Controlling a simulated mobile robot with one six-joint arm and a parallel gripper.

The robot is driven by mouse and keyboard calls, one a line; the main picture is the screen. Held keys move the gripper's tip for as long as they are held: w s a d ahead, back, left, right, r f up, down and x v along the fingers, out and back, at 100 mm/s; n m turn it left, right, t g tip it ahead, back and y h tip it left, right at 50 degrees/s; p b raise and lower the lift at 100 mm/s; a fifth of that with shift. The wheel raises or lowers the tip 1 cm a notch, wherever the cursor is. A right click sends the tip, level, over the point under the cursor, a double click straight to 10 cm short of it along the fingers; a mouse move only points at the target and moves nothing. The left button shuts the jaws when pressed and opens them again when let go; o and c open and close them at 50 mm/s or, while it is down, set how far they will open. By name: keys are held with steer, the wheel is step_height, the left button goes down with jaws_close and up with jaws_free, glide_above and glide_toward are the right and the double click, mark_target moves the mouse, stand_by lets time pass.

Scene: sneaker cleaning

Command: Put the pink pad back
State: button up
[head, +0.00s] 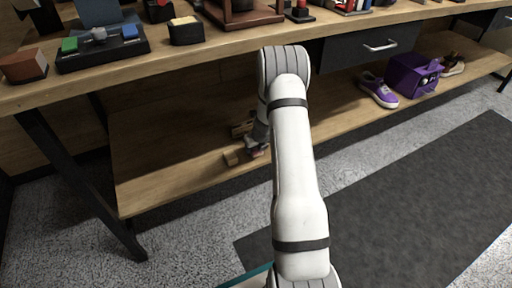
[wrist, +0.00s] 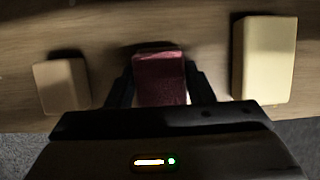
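The pink pad (wrist: 160,78) is a dark pink block between my gripper's two fingers in the wrist view. My gripper (wrist: 161,85) appears shut on it, with a finger against each side. In the head view my gripper (head: 257,143) is low at the wooden lower shelf (head: 180,183), partly hidden by my arm. A bit of the pink pad shows there too (head: 257,152). The pad is right at the shelf; I cannot tell whether it touches the wood.
A tan block (wrist: 62,86) stands left of the pad and a cream block (wrist: 264,60) right of it, both with gaps. Purple sneakers (head: 378,90) and a purple box (head: 414,75) sit farther right on the shelf. The workbench top (head: 220,45) overhangs the shelf.

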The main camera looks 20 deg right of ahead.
steer(key=o, duration=0.4)
steer(key=p+v, duration=0.5)
steer(key=v, duration=0.6)
steer(key=s+a+r+n+g+y, duration=0.1)
steer(key=s+a+r+n, duration=0.4)
steer(key=a+r+n, duration=0.3)
steer(key=s+a+r+n+y, duration=0.1)
steer(key=s+a+r+n, duration=0.45)
steer(key=r+n, duration=0.35)
steer(key=s+a+r+n, duration=0.1)
steer(key=s+r+n, duration=0.1)
steer(key=s+n, duration=0.4)
steer(key=s+a+r+n+g+h, duration=0.1)
steer(key=s+a+r+n, duration=0.1)
steer(key=s+n, duration=0.4)
steer(key=s+a+r+n+g+h, duration=0.1)
steer(key=s+a+r+n, duration=0.1)
steer(key=s+n, duration=0.4)
steer(key=shift+s+a+r+n+p, duration=0.25)
steer(key=shift+s+r+n+p, duration=0.1)
steer(key=shift+s+r, duration=0.6)
